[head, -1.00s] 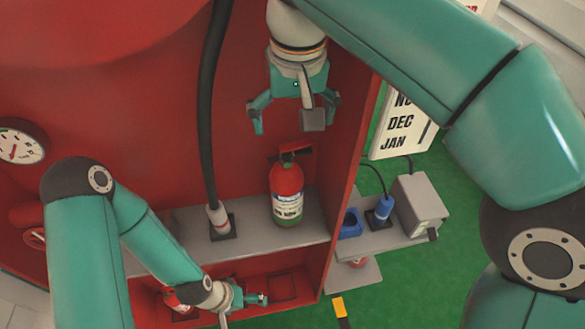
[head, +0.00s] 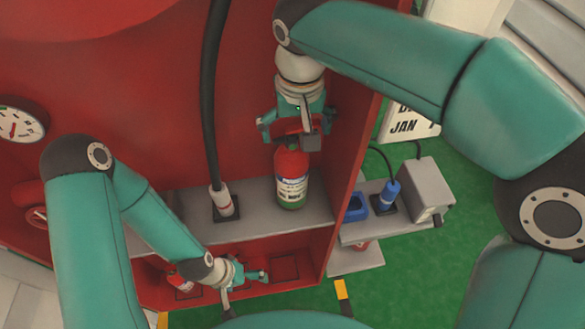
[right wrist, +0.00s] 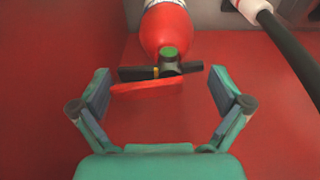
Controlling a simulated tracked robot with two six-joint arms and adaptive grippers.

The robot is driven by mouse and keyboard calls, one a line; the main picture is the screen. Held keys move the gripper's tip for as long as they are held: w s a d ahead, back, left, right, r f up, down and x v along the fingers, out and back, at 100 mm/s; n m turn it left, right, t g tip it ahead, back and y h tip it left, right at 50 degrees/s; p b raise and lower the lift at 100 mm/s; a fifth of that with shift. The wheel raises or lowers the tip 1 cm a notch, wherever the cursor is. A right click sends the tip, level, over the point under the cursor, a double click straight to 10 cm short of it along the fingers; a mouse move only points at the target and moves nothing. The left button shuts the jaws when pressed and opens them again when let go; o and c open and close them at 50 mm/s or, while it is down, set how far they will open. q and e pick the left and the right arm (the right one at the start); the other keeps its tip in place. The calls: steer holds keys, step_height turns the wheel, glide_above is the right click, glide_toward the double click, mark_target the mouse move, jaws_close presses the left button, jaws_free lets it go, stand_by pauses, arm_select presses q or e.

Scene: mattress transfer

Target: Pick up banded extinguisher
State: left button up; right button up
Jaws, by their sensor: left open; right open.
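A red extinguisher (head: 291,172) with a white-and-blue label and a green band at its base stands upright on the grey upper shelf. My right gripper (head: 293,128) is open, above it, with the red handle between its fingers. In the right wrist view, the extinguisher's red and black handle (right wrist: 150,86) lies between the spread fingertips of the right gripper (right wrist: 158,78), with gaps on both sides. My left gripper (head: 248,288) is open at the lower compartment, just right of a second red extinguisher (head: 179,281), which is partly hidden by my left arm.
A black hose (head: 209,110) stands left of the extinguisher, ending in a white fitting on the shelf. The red cabinet's side wall (head: 348,165) is close on the right. Beyond it are a blue plug (head: 390,194) and a grey box (head: 425,187).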

step_height(320, 180, down, 2)
steer(key=shift+w+f, duration=0.15)
steer(key=c, duration=1.5)
steer(key=shift+w, duration=0.1)
steer(key=shift+c, duration=0.2)
